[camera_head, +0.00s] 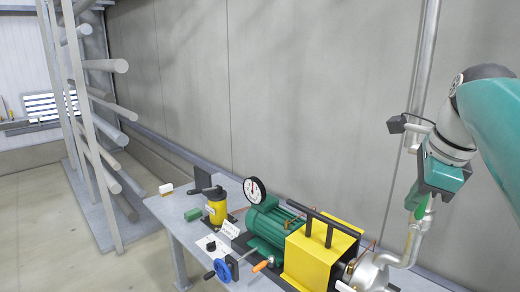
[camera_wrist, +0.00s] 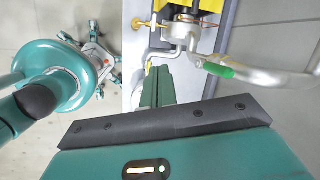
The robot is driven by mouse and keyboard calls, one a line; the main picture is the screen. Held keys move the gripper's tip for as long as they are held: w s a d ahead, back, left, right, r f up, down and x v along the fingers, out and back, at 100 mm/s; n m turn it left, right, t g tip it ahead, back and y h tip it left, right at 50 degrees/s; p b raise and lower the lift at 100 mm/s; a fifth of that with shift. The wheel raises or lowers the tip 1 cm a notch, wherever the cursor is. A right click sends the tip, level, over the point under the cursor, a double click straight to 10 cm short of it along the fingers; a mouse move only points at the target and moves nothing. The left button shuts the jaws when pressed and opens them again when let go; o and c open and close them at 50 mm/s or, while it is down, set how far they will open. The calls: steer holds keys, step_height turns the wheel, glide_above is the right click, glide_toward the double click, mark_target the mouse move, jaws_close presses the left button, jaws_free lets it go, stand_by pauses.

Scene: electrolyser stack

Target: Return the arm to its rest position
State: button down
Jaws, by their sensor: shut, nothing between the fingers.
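My teal arm comes in from the right in the head view, bent downward. My gripper (camera_head: 414,197) is above the right end of the bench, close to the silver piping. In the wrist view my gripper (camera_wrist: 157,82) points away from the camera, with its fingers together and nothing between them. A green-handled lever (camera_wrist: 218,70) on the pipe lies to the right of the fingers, apart from them in that picture. In the head view the green handle (camera_head: 422,208) shows just under the gripper, and I cannot tell the gap there.
The grey bench (camera_head: 164,210) carries a yellow-cased machine (camera_head: 305,262), a green motor (camera_head: 270,222), a dial gauge (camera_head: 254,190), a yellow can (camera_head: 217,208) and a blue handwheel (camera_head: 222,269). A vertical pipe (camera_head: 424,60) runs up the wall. A pipe rack (camera_head: 88,130) stands left; floor nearby is clear.

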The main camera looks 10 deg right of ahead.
steer(key=s+a+f+n, duration=0.4)
steer(key=a+f+n, duration=0.4)
steer(key=f+n, duration=0.2)
steer(key=s+a+f+n+t, duration=0.1)
steer(key=s+a+f+n, duration=0.3)
steer(key=a+f+n, duration=0.4)
step_height(320, 180, down, 2)
steer(key=n, duration=0.6)
steer(key=shift+s+a+t, duration=0.3)
steer(key=shift+s+a, duration=0.05)
steer(key=shift+s, duration=0.05)
